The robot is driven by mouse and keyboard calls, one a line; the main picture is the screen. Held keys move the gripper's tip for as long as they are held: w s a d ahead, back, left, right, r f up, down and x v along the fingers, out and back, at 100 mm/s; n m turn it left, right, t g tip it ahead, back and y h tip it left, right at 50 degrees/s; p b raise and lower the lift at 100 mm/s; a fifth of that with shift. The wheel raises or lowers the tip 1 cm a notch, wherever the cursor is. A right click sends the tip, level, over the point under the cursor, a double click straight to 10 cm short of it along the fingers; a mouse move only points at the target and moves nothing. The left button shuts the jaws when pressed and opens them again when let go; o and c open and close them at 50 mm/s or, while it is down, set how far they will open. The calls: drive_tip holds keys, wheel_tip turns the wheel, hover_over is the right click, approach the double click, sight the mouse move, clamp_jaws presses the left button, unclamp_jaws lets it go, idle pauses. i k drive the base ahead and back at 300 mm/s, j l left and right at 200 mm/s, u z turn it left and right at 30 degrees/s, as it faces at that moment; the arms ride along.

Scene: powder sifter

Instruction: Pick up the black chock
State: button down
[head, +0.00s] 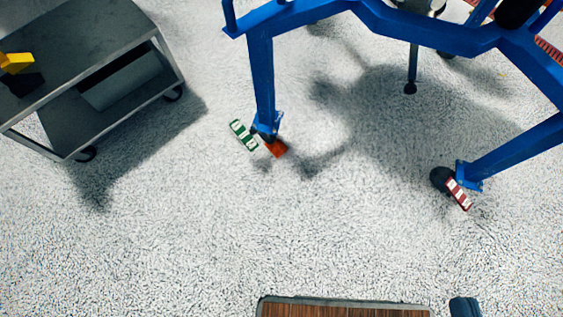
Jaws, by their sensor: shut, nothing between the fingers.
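A black, blocky shape (27,85) lies on the top of the grey cart (90,40) at the far left, just below a yellow block (15,62). It looks like the black chock, but it is small and dark, so its exact form is hard to tell. My gripper is not in view.
A blue frame (262,75) on casters stands at the top and right. A green-and-white striped piece (243,135) and an orange-red piece (276,147) are at one foot; a red-and-white striped piece (458,193) is at another. Open speckled floor (200,240) lies between.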

sight(21, 86)
drive_tip(key=u, duration=1.65)
